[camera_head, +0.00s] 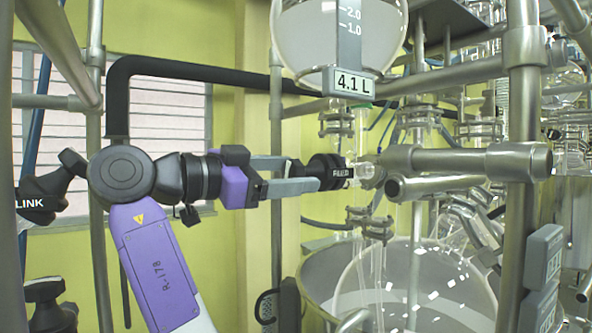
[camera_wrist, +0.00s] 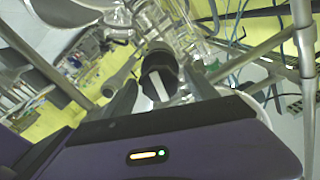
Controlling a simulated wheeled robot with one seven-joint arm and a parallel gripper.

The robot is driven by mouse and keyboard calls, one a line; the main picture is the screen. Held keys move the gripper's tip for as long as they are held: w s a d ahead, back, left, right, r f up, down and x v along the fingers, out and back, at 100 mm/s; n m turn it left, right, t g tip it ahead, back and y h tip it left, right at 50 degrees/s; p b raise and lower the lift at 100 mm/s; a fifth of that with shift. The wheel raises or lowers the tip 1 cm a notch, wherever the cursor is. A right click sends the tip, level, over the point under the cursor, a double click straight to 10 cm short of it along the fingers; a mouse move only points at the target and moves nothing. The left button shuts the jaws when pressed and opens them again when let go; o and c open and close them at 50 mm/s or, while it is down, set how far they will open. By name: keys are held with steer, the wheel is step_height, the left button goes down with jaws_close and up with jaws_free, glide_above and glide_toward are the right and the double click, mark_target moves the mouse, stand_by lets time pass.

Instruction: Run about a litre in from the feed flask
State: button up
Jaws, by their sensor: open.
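The feed flask (camera_head: 340,50) is a round glass vessel at the top of the head view, its lower part showing pale contents. Its scale reads 2.0 and 1.0, and a display (camera_head: 350,82) under it reads 4.1 L. Below it a black tap knob (camera_head: 327,172) with small white lettering sits on the glass line. In the wrist view the knob (camera_wrist: 158,76) carries a white bar, slightly tilted from upright. My gripper (camera_head: 312,174) is open, its fingers either side of the knob; in the wrist view (camera_wrist: 160,92) gaps show beside it. Contact cannot be told.
A large round glass vessel (camera_head: 415,285) sits in a metal bath (camera_head: 325,268) below. Steel posts (camera_head: 522,180) and clamp bars (camera_head: 450,160) crowd the right side. A black pipe (camera_head: 190,70) runs behind my arm. Grey boxes (camera_head: 543,257) hang on the right post.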

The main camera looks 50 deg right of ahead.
steer(key=shift+s+d, duration=0.2)
steer(key=shift+d, duration=0.45)
steer(key=c, duration=1.4)
steer(key=shift+n, duration=0.3)
steer(key=n+p, duration=0.2)
steer(key=n, duration=0.3)
steer(key=shift+n+p, duration=1.3)
steer(key=shift+n, duration=1.4)
